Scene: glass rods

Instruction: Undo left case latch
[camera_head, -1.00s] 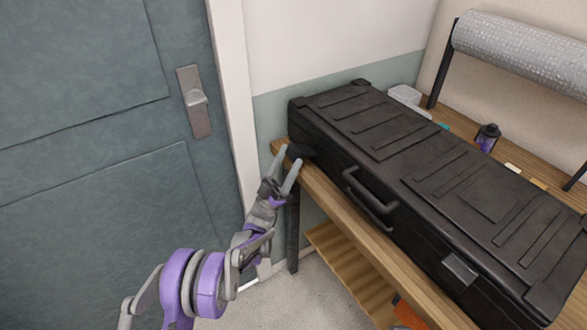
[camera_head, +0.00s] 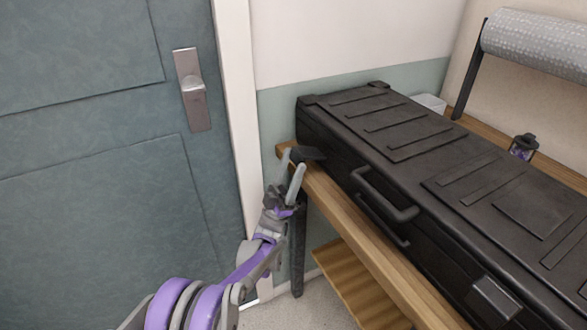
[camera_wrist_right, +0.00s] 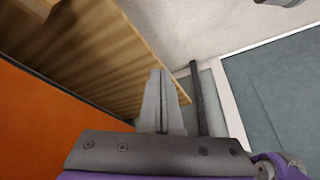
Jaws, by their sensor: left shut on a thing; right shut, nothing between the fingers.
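A long black case (camera_head: 375,130) lies closed on a wooden bench. Its left latch (camera_head: 308,154) is a dark flap at the left end of the front face, sticking outward from the case. My left gripper (camera_head: 293,166) is shut on this latch, with its grey fingers partly covering it. The right latch (camera_head: 496,298) lies flat against the front face. A black handle (camera_head: 385,196) sits between the latches. My right gripper (camera_wrist_right: 163,100) is shut and empty below the bench in the right wrist view; it is outside the head view.
The bench top (camera_head: 345,222) has a narrow free edge before the case. A lower wooden shelf (camera_head: 360,285) is below, with an orange surface (camera_wrist_right: 50,110) near my right gripper. A teal door (camera_head: 90,180) is left. A small bottle (camera_head: 523,147) and a grey roll (camera_head: 535,45) stand behind the case.

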